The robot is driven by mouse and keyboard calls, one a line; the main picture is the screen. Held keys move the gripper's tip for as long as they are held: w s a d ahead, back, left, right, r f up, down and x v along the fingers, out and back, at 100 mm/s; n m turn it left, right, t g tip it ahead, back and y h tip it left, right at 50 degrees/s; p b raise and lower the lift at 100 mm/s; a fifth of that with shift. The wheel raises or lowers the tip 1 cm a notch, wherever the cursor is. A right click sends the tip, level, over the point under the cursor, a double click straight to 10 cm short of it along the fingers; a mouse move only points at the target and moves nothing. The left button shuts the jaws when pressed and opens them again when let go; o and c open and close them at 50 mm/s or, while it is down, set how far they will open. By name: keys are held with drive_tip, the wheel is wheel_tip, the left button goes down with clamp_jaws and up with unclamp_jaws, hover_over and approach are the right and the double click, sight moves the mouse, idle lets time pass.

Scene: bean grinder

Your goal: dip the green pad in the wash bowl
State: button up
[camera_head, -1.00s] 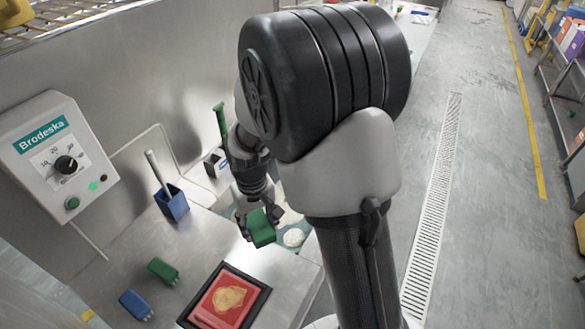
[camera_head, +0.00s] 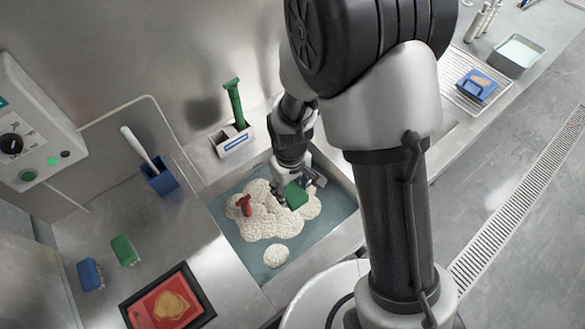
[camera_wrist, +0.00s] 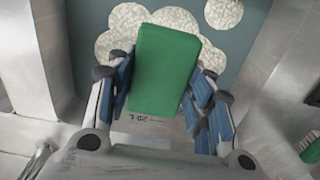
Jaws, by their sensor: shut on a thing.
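My gripper (camera_head: 298,187) is shut on the green pad (camera_head: 294,196). In the wrist view the green pad (camera_wrist: 165,75) sits between the blue-lined fingers, its broad face toward the camera. The sunken basin (camera_head: 330,232), which looks like the wash bowl, holds blue-green water with lumpy white foam (camera_head: 268,226). The pad is over the right part of the foam. I cannot tell whether it touches the foam or water.
A red object (camera_head: 244,205) sticks up from the foam. A white caddy (camera_head: 232,140) with a green-handled tool stands behind the basin. Blue holder (camera_head: 162,181), green brush (camera_head: 125,250), blue brush (camera_head: 90,274) and red stained tray (camera_head: 170,303) are left. A metal tub (camera_head: 515,56) stands far right.

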drive_tip(key=shift+s+a+f+b, duration=0.1)
drive_tip(key=shift+s+f+b, duration=0.15)
drive_tip(key=shift+f, duration=0.25)
wheel_tip(320, 180, down, 16)
drive_tip(key=b, duration=1.2)
drive_tip(key=shift+s+f, duration=0.15)
drive_tip(key=shift+f, duration=0.1)
wheel_tip(320, 180, up, 17)
drive_tip(key=p, duration=1.3)
idle(0.5)
